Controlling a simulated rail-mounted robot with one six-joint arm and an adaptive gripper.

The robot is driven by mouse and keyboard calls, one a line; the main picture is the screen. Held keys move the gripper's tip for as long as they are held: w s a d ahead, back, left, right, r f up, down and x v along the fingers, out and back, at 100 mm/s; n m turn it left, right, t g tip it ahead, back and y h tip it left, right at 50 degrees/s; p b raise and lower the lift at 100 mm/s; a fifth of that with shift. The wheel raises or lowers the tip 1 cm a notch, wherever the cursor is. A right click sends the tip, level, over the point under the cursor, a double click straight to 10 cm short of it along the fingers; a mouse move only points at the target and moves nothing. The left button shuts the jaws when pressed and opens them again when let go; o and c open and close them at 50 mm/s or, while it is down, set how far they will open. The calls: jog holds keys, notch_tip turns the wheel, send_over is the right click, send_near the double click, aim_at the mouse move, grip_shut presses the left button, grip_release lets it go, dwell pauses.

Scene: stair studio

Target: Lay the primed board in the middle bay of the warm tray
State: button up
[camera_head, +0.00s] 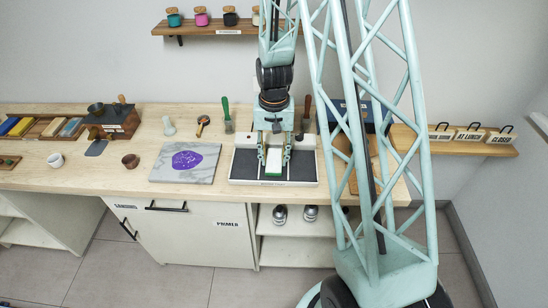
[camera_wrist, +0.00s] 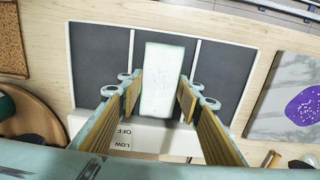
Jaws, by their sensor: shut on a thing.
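The primed board (camera_wrist: 162,80), a pale white slab with greenish edges, sits between the fingers of my gripper (camera_wrist: 160,97) in the wrist view. It also shows in the head view (camera_head: 273,160) under my gripper (camera_head: 273,158), which is shut on it. The warm tray (camera_head: 236,182) has a white frame and dark bays split by white dividers; it fills the wrist view (camera_wrist: 70,60). The board lines up with the middle bay (camera_wrist: 165,35), between the dividers. I cannot tell whether it touches the bay floor. The left and right bays look empty.
A marble slab (camera_head: 205,172) with a purple patch lies left of the tray. A green-handled brush (camera_head: 227,115) and a dark-handled tool (camera_head: 305,118) stand behind it.

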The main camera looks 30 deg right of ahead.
aim_at(274, 160)
jog(key=shift+f, duration=0.1)
jog(key=o, duration=0.8)
jog(key=shift+o, duration=0.2)
notch_tip(274, 160, up, 12)
dwell(1.0)
jog(key=shift+r, duration=0.25)
dwell(0.5)
